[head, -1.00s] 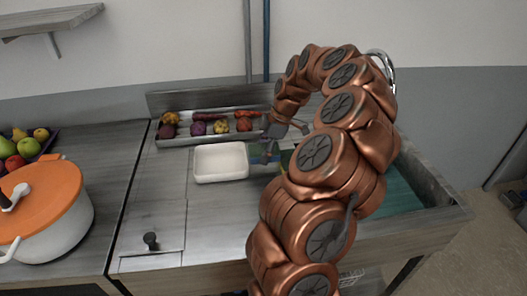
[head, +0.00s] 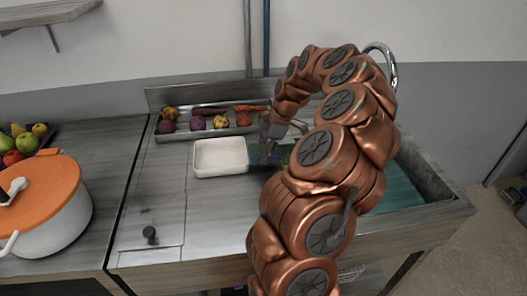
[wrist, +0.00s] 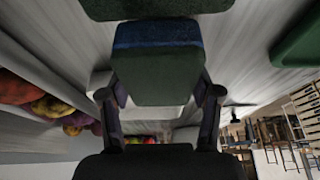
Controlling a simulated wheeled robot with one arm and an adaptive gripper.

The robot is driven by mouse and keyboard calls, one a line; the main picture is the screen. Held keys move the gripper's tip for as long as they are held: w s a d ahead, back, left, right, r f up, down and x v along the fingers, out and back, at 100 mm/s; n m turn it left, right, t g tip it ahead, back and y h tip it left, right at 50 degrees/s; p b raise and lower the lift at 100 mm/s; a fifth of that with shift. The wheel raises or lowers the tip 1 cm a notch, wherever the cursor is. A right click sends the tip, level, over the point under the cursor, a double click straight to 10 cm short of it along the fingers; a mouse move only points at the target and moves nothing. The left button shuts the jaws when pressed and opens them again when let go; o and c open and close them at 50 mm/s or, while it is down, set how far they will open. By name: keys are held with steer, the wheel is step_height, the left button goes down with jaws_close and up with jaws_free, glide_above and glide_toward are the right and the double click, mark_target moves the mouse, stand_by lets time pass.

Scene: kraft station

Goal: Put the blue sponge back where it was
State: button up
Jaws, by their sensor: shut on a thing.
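My gripper (wrist: 157,90) is shut on the blue sponge (wrist: 158,32), which has a dark green face towards the wrist camera and a blue band along its edge. In the head view my gripper (head: 266,148) is low over the counter, just right of the white tray (head: 221,172). A little blue of the sponge (head: 257,156) shows there; the rest is hidden by my gripper and arm. I cannot tell whether the sponge touches the counter. A dark green piece (wrist: 155,8) lies just beyond the sponge in the wrist view, and another green piece (wrist: 297,40) is at the right.
A metal trough (head: 178,136) with several vegetables runs along the back. The teal-bottomed sink (head: 405,190) is at the right, partly behind my arm. A white pot with an orange lid (head: 50,190) stands at the far left. The counter left of the tray is mostly clear.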

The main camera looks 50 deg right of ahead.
steer(key=o, duration=1)
steer(key=shift+r, duration=0.1)
steer(key=shift+r+p, duration=0.75)
steer(key=shift+p, duration=0.35)
steer(key=shift+d+r+b, duration=0.1)
steer(key=shift+d+b, duration=0.05)
steer(key=shift+b, duration=0.35)
steer(key=b+v, duration=0.3)
steer(key=v, duration=0.8)
steer(key=shift+r, duration=0.15)
steer(key=shift+s, duration=0.1)
